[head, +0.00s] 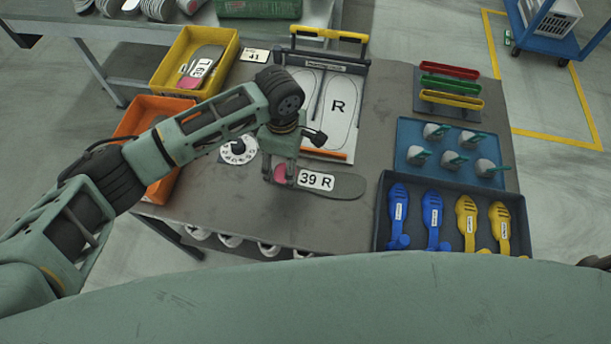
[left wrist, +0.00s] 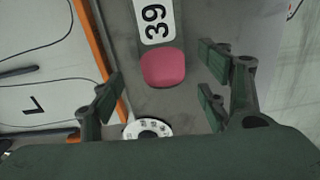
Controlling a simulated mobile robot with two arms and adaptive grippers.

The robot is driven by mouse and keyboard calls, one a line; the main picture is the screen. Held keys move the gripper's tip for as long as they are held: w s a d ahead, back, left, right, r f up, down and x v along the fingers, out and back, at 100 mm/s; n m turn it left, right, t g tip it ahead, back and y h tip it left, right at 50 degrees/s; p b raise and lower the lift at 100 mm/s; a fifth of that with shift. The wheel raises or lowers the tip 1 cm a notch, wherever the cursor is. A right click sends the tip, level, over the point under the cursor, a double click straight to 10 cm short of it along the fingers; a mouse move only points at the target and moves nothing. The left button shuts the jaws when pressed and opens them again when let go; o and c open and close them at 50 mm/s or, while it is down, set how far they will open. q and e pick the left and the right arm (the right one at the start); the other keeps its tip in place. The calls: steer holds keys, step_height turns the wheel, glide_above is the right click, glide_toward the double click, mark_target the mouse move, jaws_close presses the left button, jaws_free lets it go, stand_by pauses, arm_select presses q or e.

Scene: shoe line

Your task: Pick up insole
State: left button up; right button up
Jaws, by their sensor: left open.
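The insole (head: 348,187) lies flat on the grey table; it is dark grey with a pink heel and a white "39 R" label. My left gripper (head: 283,176) is over its pink heel end, pointing down. In the left wrist view the pink heel of the insole (left wrist: 163,68) shows between the spread fingers of the left gripper (left wrist: 160,84), with clear gaps on both sides. The gripper is open and holds nothing. How high the fingertips are above the table is hard to tell. My right gripper is not in view.
A template board (head: 338,112) with an orange front edge lies just behind the insole. A white numbered dial (head: 238,151) is left of the gripper. Yellow (head: 232,50) and orange (head: 125,125) bins stand at the left. A blue tray (head: 402,150) and a dark tray (head: 382,205) fill the right side.

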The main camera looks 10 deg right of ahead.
arm_select(q)
steer(key=shift+s+f, duration=0.1)
steer(key=shift+f, duration=1.6)
steer(key=c, duration=1.2)
